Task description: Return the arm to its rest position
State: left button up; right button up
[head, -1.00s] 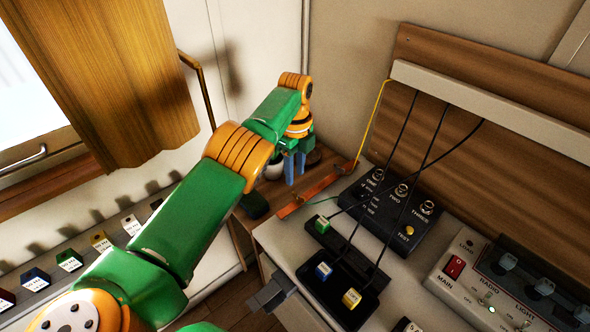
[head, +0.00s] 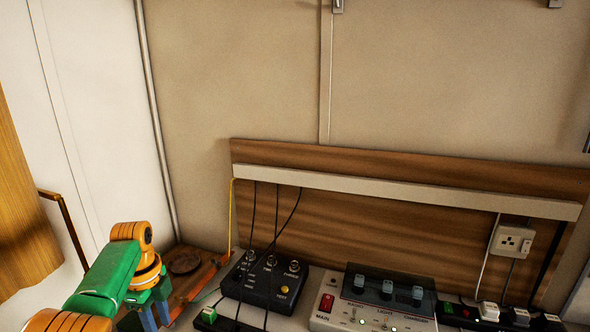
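My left arm, green and orange, comes in at the lower left of the head view. Its gripper (head: 156,314) points down with two blue fingers. A gap shows between them and nothing is seen held. The fingers are near the bottom edge of the view, left of the black box, over the wooden shelf side. My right arm and gripper are not in view.
A black box with three sockets (head: 240,290) and cables stands on the desk. Right of it are a control panel with a red switch (head: 327,303), a power strip (head: 462,312) and a wall socket (head: 512,240). A curtain (head: 22,215) hangs left. The wall above is clear.

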pick_arm(q)
jog(key=s+a+n, duration=0.4)
jog(key=a, duration=1)
jog(key=s+a+f+n+g+y, duration=0.1)
jog(key=s+a+f+n+y, duration=0.2)
jog(key=f, duration=0.6)
jog(key=s+a+f+n+y, duration=0.2)
jog(key=s+a+f, duration=0.2)
jog(key=f, duration=0.6)
jog(key=s+a+f+n+t+y, duration=0.15)
jog(key=s+f+n, duration=0.25)
jog(key=s+f, duration=0.95)
jog(key=s+d+f+n+h, duration=0.1)
jog(key=s+d+f+h, duration=0.1)
jog(key=s, duration=1)
jog(key=s+d+f+n+h, duration=0.1)
jog(key=d+f+h, duration=0.1)
jog(key=d, duration=1.2)
jog(key=s+d+f+n+h, duration=0.1)
jog(key=d+f, duration=0.4)
jog(key=d, duration=0.9)
jog(key=shift+d+f+h, duration=0.2)
jog(key=shift+d+h, duration=0.2)
jog(key=shift+h, duration=0.45)
jog(key=shift+t, duration=0.25)
